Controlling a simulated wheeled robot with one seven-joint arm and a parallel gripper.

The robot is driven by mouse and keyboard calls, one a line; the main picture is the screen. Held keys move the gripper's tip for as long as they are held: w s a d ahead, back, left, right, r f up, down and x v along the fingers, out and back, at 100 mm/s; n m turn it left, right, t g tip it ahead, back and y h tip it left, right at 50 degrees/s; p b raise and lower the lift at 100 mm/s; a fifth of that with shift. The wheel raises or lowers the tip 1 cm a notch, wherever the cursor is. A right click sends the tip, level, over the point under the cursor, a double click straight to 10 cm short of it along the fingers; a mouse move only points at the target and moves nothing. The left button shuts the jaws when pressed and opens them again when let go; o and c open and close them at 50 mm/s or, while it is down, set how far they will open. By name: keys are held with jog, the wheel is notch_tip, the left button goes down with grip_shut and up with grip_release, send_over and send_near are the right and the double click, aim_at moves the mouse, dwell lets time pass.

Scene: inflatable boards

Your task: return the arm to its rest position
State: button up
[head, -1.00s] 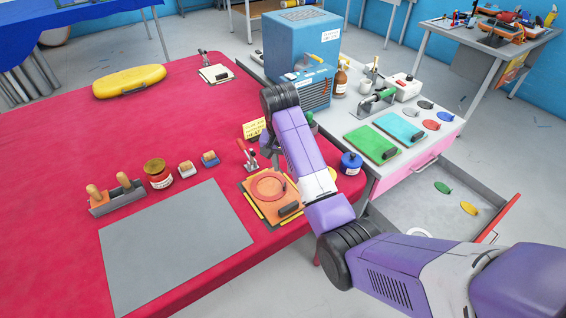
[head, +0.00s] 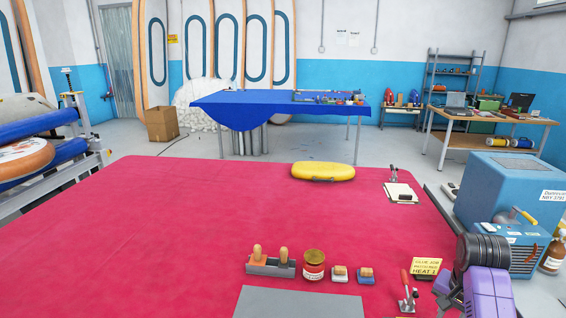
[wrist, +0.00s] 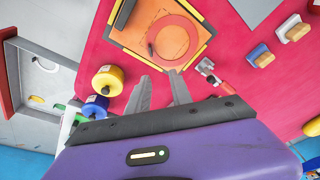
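My arm shows purple with a black ribbed joint at the lower right of the head view, over the right edge of the red table (head: 250,220). In the wrist view my gripper (wrist: 160,82) has two grey fingers spread apart, with nothing between them. It hangs above the red table, just below the orange square panel with a red ring (wrist: 158,35) in that picture. In the head view I cannot make out the fingers.
Near my gripper are a red-handled clamp (head: 407,295), a yellow sign (head: 425,267), a yellow pot (wrist: 107,80) and a blue pot (wrist: 96,108). A blue heater box (head: 500,190) stands right. A jar (head: 314,265) and blocks stand at the front. The table's left half is clear.

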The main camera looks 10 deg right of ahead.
jog(key=w+d+r+n+t+h, duration=0.2)
jog(key=w+r+t+h, duration=0.15)
jog(key=w+t, duration=0.3)
jog(key=s+a+n+t+y+b, duration=0.2)
jog(key=s+a+n+t, duration=0.6)
jog(key=s+a, duration=1.1)
jog(key=s+a+y, duration=0.1)
jog(key=s+a, duration=0.2)
jog(key=s, duration=0.5)
jog(key=s+a+n+g+y+b, duration=0.1)
jog(key=s+a, duration=0.2)
jog(key=s, duration=0.5)
jog(key=s+a+y+b, duration=0.1)
jog(key=s+a, duration=0.2)
jog(key=s, duration=0.4)
jog(key=shift+s+a+f+n, duration=0.3)
jog(key=shift+s+f, duration=0.05)
jog(key=shift+s, duration=0.05)
jog(key=shift+y, duration=0.25)
